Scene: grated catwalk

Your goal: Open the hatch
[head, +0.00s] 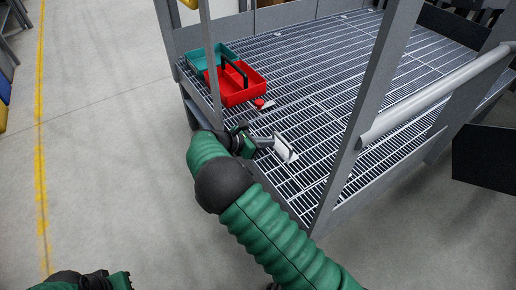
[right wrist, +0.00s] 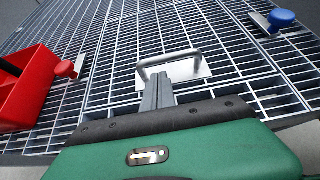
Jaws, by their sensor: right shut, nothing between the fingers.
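The hatch appears to be part of the grated deck, with seams in the grating, but its full outline is hard to tell. A metal bar handle (right wrist: 168,57) stands on a pale plate (right wrist: 196,70); this plate also shows in the head view (head: 286,151). My right gripper (right wrist: 160,78) is shut and empty, its fingertips right at the handle; I cannot tell whether they touch. It also shows in the head view (head: 268,142). A red-knobbed latch (right wrist: 66,69) lies left of the handle and a blue-knobbed latch (right wrist: 281,19) to the right.
An open red toolbox (head: 238,87) and a teal box (head: 202,62) stand on the grating at its left edge. Grey posts (head: 372,95) and a pale rail (head: 430,95) rise at the right. The floor left of the catwalk is clear.

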